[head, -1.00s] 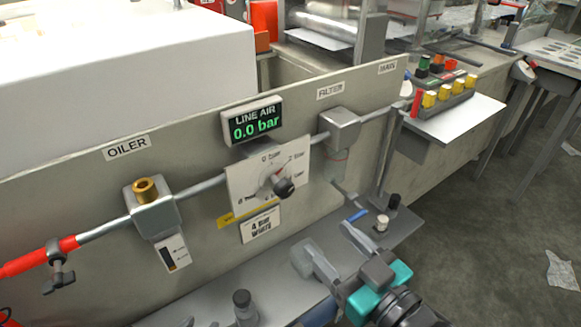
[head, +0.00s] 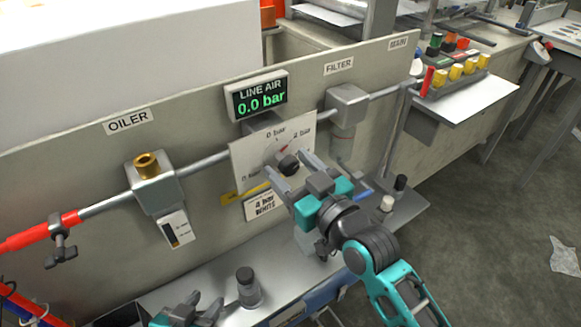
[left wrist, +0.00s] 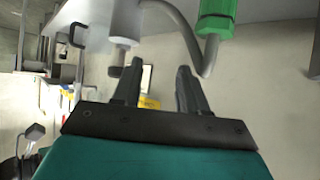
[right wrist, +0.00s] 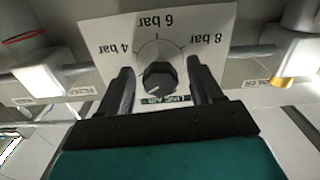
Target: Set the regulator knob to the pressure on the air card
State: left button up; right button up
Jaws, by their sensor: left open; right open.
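The dark regulator knob (head: 288,163) sits on a white dial plate (head: 240,160) on the panel. My right gripper (head: 287,169) is open, its fingers either side of the knob. In the right wrist view, the knob (right wrist: 159,77) stands between the spread fingers, with gaps on both sides. Upside-down marks there read 4, 6 and 8 bar. The air card (head: 262,206) below the dial reads 4 bar WHITE. The line air display (head: 257,96) reads 0.0 bar. My left gripper (head: 205,302) is open and empty at the lower left, below the panel; its fingers show in the left wrist view (left wrist: 158,70).
The oiler (head: 153,184) is left of the dial and the filter (head: 346,105) is right of it, on the same pipe. Small dark and pale fittings stand on the grey ledge (head: 215,268) below.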

jog(key=shift+w+a, duration=0.15)
jog(key=shift+w, duration=0.1)
jog(key=c, duration=1)
